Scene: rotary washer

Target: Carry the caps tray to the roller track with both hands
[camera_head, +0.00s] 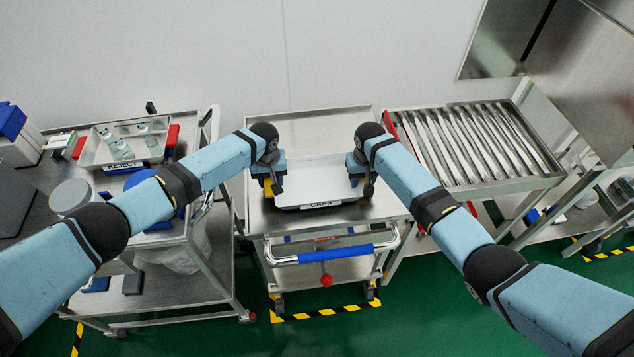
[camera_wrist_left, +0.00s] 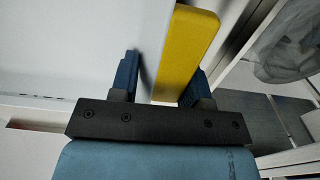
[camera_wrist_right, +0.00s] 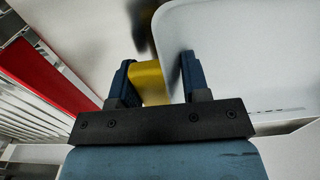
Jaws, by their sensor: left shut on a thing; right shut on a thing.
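The caps tray (camera_head: 318,180) is a white tray with a "CAPS" label on its front edge, in the middle of the head view at the metal cart's top. My left gripper (camera_head: 272,182) is at its left end, shut on a yellow handle (camera_wrist_left: 188,52). My right gripper (camera_head: 362,178) is at its right end, shut on another yellow handle (camera_wrist_right: 150,82). I cannot tell whether the tray rests on the cart or is just above it. The roller track (camera_head: 475,140), several metal rollers in a frame, stands to the right of the cart.
The metal cart (camera_head: 310,120) has a blue push handle (camera_head: 322,254) with a red knob. A red strip (camera_wrist_right: 45,75) edges the roller track's near left side. A left cart holds a "REJECT" tray (camera_head: 100,152) with bottles. The rollers are bare.

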